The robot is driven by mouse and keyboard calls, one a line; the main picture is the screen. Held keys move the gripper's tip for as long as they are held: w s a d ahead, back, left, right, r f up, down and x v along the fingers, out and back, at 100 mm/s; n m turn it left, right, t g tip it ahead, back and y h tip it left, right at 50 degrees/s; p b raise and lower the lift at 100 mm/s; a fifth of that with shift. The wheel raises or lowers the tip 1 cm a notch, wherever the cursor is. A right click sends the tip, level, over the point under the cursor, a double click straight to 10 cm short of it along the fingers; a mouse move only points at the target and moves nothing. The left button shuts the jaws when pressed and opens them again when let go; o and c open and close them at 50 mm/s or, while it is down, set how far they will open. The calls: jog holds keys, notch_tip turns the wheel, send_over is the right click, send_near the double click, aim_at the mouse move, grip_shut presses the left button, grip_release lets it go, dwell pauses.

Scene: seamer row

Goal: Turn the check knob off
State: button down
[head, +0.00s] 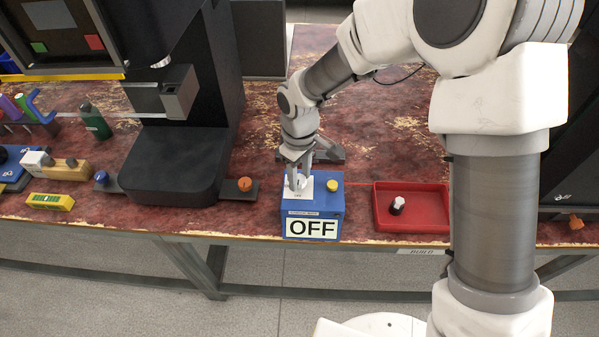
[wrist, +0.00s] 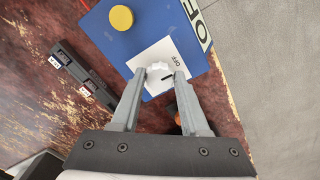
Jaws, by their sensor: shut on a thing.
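The check knob (wrist: 158,76) is a small white knob on a white plate on top of a blue box (head: 328,211). In the wrist view the blue box (wrist: 143,42) fills the upper middle, and the plate (wrist: 180,50) carries the word OFF and a black mark. The front of the box bears a large OFF sign (head: 311,228). My gripper (head: 298,182) points down onto the plate. In the wrist view my gripper's fingertips (wrist: 159,75) are closed on the knob's sides. The fingers hide most of the knob in the head view.
A yellow button (head: 333,186) is on the box beside the plate. A red tray (head: 412,222) with a black-and-white knob-like piece (head: 397,205) lies to the right. An orange knob (head: 245,184) and a black machine (head: 178,150) stand to the left. A dark rack (wrist: 80,75) is behind the box.

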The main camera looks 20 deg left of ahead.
aim_at(301, 179)
jog(key=shift+n, duration=0.4)
jog(key=shift+c, duration=2.1)
grip_release()
notch_tip(301, 179, up, 18)
jog(key=p, duration=0.2)
jog(key=shift+f+p, duration=0.2)
jog(key=shift+p, duration=0.2)
jog(key=shift+d, duration=0.1)
